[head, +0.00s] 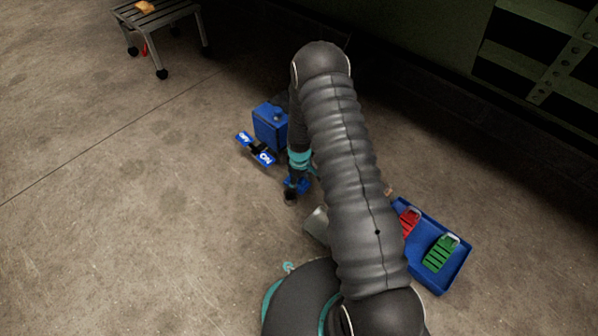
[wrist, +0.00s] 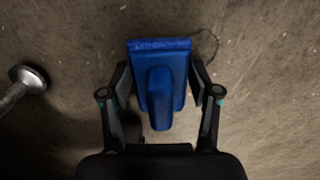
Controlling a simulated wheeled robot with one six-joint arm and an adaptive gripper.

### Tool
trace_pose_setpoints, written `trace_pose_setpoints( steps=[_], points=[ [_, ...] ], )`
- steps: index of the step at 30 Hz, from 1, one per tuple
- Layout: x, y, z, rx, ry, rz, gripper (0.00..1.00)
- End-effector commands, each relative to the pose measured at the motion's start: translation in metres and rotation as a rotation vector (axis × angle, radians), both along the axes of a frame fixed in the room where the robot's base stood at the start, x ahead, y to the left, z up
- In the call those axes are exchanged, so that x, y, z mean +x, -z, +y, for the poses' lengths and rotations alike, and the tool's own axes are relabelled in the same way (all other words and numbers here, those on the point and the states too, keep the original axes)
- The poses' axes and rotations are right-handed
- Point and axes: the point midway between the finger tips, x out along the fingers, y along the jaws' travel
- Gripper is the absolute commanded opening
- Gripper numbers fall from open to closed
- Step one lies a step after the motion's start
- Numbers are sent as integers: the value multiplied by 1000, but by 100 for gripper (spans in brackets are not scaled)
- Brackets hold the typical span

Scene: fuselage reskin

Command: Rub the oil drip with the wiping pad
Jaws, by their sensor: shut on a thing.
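The wiping pad (wrist: 160,88), a blue block with a rounded blue handle, sits between the fingers of my gripper (wrist: 160,95) in the wrist view. The fingers are closed on it from both sides. In the head view my gripper (head: 292,188) is low over the concrete floor, with a bit of blue at its end; my arm covers much of the area around it. I cannot clearly make out the oil drip; a thin dark curved line shows on the floor beside the pad's upper right corner in the wrist view. I cannot tell whether the pad touches the floor.
A blue box (head: 270,127) and a blue-and-white lettered piece (head: 256,149) stand behind my gripper. A blue tray (head: 455,278) with red and green items lies right. A metal rod with a round foot (wrist: 30,77) is left in the wrist view. A wheeled stool (head: 160,18) stands far back.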

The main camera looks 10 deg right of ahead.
Motion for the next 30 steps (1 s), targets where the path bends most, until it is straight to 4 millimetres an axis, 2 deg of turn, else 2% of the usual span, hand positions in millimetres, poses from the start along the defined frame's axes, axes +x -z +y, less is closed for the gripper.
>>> trace_pose_setpoints(
  steps=[1, 12, 26, 30],
  points=[
    [0, -8, 0, 0, 0, -1, 29],
    [0, -39, 1, 0, -1, 0, 29],
    [0, -42, 1, 0, -1, 0, 29],
    [10, -52, 1, 0, -1, -4, 29]
  ],
)
